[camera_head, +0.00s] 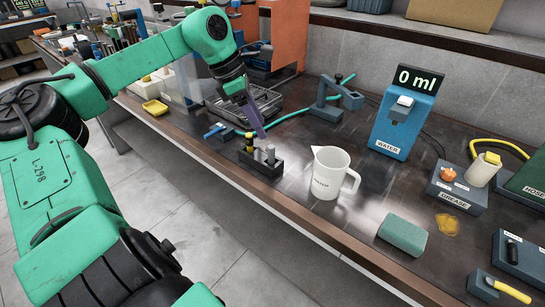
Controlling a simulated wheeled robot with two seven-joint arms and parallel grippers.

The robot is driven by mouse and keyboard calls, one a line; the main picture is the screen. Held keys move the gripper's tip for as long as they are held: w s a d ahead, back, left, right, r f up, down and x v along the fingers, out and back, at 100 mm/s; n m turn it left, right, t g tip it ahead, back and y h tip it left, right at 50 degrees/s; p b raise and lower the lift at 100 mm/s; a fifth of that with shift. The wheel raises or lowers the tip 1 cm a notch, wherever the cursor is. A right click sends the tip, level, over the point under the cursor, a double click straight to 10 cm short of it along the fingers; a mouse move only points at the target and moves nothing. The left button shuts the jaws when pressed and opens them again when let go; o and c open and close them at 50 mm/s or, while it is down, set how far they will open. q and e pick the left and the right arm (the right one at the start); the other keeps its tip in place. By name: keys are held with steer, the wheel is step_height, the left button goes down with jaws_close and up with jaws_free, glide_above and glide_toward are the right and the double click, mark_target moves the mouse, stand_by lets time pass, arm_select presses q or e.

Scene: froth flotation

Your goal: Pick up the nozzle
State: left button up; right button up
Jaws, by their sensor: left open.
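My left gripper (247,104) comes in from the upper left, pointing down above the bench. It is open, with a purplish finger toward the black holder, and appears empty. The small black holder (262,165) stands near the bench's front edge, just below the gripper. In it stand a dark upright piece with a yellow band (249,141) and a grey piece (270,154). I cannot tell for certain which piece is the nozzle. A small blue fitting (214,131) lies left of the holder, by the teal hose (300,112). My right gripper is out of view.
A white jug (330,172) stands right of the holder. A metal tray (262,100) lies behind the gripper. The dark bench (290,205) is clear in front of the jug.

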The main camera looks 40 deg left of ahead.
mark_target(271, 146)
arm_select(q)
steer(key=p+x, duration=0.1)
steer(key=x, duration=0.7)
steer(key=shift+f+p, duration=0.25)
steer(key=shift+p, duration=0.15)
steer(key=shift+w+f, duration=0.1)
steer(key=shift+f, duration=0.1)
jaws_close()
